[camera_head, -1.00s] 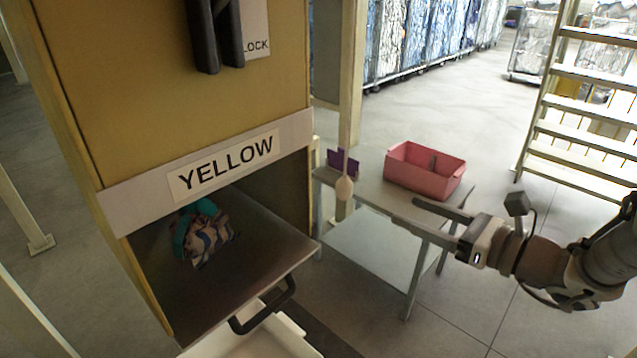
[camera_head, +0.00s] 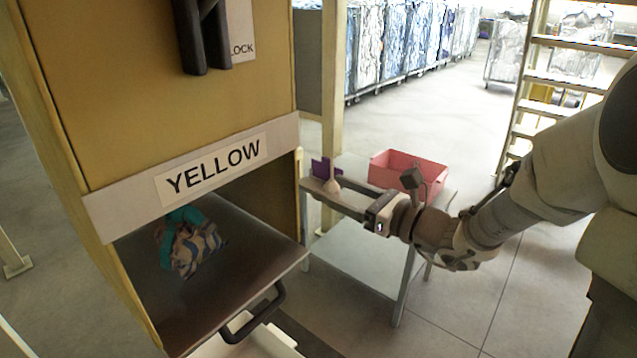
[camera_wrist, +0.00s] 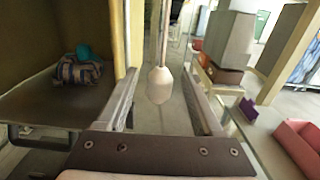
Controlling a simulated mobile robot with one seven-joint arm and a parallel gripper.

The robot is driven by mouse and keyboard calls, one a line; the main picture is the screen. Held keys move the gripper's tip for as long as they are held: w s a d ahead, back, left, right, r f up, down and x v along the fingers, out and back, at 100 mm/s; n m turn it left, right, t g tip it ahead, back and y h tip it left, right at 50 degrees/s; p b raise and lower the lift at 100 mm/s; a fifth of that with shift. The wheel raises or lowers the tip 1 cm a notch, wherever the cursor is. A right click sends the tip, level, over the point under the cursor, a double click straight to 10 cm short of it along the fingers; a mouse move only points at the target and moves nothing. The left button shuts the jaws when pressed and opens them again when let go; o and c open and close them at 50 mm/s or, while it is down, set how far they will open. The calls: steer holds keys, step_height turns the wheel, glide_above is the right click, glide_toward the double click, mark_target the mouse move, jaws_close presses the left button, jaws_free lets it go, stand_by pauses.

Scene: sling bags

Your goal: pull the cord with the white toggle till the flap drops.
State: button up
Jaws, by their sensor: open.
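The white toggle (camera_head: 333,187) hangs on its cord beside the yellow cabinet. In the wrist view the toggle (camera_wrist: 159,86) hangs between the two fingers of my gripper (camera_wrist: 160,76), with a gap visible on each side. My gripper (camera_head: 322,187) is open and reaches left to the toggle in the head view. The flap (camera_head: 255,244) is a dark metal plate with a black handle (camera_head: 258,313), below the YELLOW label. It carries a patterned sling bag with a teal part (camera_head: 190,245); the bag also shows in the wrist view (camera_wrist: 78,70).
A metal table (camera_head: 365,250) stands right of the cabinet, under my gripper. A pink bin (camera_head: 408,172) and a purple item (camera_head: 322,169) are on it. A white bin (camera_head: 245,345) shows below the flap. A ladder (camera_head: 560,75) stands at the back right.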

steer(key=shift+x, duration=2.3)
jaws_close()
steer(key=shift+f, duration=0.1)
